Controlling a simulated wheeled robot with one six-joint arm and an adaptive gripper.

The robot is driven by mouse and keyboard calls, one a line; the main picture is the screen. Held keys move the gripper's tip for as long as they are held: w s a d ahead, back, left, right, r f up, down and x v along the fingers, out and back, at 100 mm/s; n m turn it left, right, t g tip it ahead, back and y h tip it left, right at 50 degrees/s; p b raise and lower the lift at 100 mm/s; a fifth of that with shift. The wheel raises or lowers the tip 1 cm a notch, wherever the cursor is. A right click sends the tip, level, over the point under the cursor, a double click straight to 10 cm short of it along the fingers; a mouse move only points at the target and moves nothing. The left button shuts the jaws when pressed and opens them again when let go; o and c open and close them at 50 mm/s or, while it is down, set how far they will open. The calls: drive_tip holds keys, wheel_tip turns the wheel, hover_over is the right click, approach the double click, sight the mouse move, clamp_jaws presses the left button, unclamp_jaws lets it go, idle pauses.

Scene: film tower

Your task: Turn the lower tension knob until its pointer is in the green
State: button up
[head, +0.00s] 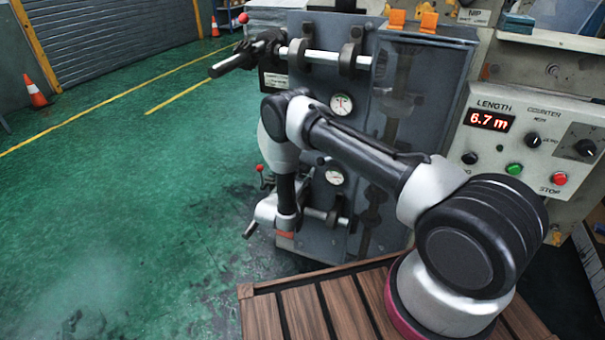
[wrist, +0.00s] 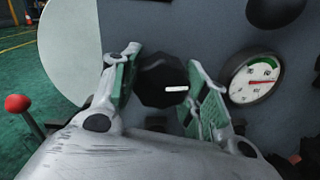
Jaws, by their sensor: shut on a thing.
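The lower tension knob (wrist: 152,92) is black and faceted, with a short white mark towards its right side. My gripper (wrist: 163,74) has its green-padded fingers around this knob, one on each side, shut on it. The lower gauge (wrist: 254,78) is right of the knob in the wrist view. It has a green arc at its upper edge. Its red pointer lies nearly level, below the green arc. In the head view the lower gauge (head: 334,177) shows small beside my arm. My arm hides the knob there.
An upper gauge (head: 341,104) sits higher on the grey machine panel. A red-ball lever (wrist: 17,103) stands left of my gripper. A length counter box (head: 528,140) reads 6.7 m. A slatted wooden platform (head: 350,305) is in front. The green floor at left is open.

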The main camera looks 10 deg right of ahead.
drive_tip(key=n, duration=0.5)
drive_tip(key=shift+f, duration=0.1)
drive_tip(key=n, duration=0.4)
drive_tip(key=shift+d+n+t, duration=0.1)
drive_tip(key=shift+n+t, duration=0.2)
drive_tip(key=n, duration=0.5)
drive_tip(key=shift+s+t, duration=0.1)
drive_tip(key=shift+t, duration=0.2)
drive_tip(key=shift+n+y, duration=0.3)
drive_tip(key=shift+n, duration=2.1)
drive_tip(key=o, duration=1)
